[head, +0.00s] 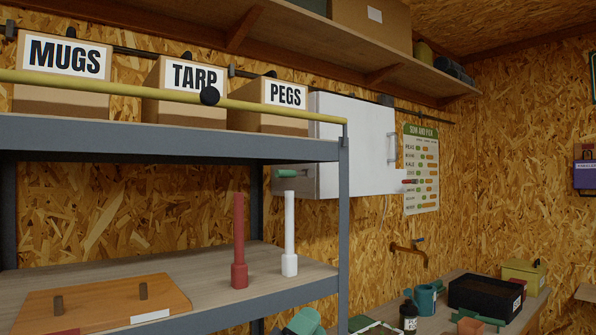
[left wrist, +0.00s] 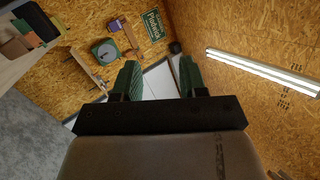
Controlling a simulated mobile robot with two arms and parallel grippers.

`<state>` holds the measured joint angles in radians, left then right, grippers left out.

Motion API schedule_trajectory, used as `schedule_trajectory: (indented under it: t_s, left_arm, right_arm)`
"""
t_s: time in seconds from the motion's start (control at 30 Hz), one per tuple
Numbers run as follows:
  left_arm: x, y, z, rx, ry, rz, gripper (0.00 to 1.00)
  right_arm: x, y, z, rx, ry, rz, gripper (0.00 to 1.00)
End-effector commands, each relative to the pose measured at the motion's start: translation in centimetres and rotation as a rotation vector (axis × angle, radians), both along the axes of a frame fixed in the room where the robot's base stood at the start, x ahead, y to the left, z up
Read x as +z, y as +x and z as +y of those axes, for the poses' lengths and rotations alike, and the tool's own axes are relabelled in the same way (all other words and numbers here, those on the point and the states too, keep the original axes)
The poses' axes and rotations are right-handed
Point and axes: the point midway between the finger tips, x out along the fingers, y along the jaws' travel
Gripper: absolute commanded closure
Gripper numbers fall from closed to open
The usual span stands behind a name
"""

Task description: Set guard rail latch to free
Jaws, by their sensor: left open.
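The guard rail (head: 110,86) is a long yellow bar along the front of the upper grey shelf. The rail and knob are not recognisable there. My right gripper is not in view.
Boxes marked MUGS (head: 50,100), TARP (head: 170,108) and PEGS (head: 268,118) stand behind the rail. A red post (head: 239,250) and a white post (head: 290,240) stand on the lower shelf. A white cabinet (head: 355,150) hangs behind. Space before the rail looks clear.

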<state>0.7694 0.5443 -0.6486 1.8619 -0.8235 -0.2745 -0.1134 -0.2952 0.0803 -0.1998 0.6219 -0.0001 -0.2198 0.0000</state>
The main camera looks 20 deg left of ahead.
Motion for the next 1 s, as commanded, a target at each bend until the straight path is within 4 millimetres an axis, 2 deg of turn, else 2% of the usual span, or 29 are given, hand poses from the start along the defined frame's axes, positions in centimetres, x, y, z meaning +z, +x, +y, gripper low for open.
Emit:
schedule_trajectory:
  t_s: [0.03, 0.1, 0.27, 0.37, 0.5, 0.7, 0.8, 0.9, 1.0]
  left_arm:
    - [2.5, 0.2, -0.3, -0.005, 0.101, -0.087, 0.58]
    - [5.3, 0.4, -0.8, -0.009, 0.254, -0.199, 0.58]
    - [11.0, 0.7, -0.6, 0.022, 0.622, -0.410, 0.58]
    - [14.2, 1.1, 0.7, 0.072, 0.853, -0.500, 0.58]
    - [17.9, 1.4, 3.7, 0.157, 1.123, -0.558, 0.58]
    - [22.6, 1.2, 9.0, 0.294, 1.414, -0.551, 0.58]
    - [24.3, 0.9, 11.3, 0.345, 1.507, -0.527, 0.58]
    - [25.3, 0.6, 12.8, 0.377, 1.561, -0.506, 0.58]
    - [25.7, 0.7, 13.3, 0.388, 1.586, -0.495, 0.58]
  right_arm:
    - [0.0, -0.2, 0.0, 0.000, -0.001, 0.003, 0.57]
    - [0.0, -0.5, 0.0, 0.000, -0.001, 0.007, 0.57]
    - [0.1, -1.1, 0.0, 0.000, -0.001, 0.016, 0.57]
    - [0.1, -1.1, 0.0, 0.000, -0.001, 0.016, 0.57]
    - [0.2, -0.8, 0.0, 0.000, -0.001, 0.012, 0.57]
    - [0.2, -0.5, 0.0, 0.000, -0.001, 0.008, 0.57]
    - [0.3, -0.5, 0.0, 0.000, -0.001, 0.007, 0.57]
    - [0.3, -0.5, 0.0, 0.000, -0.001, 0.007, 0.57]
    - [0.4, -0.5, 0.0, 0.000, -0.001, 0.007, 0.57]
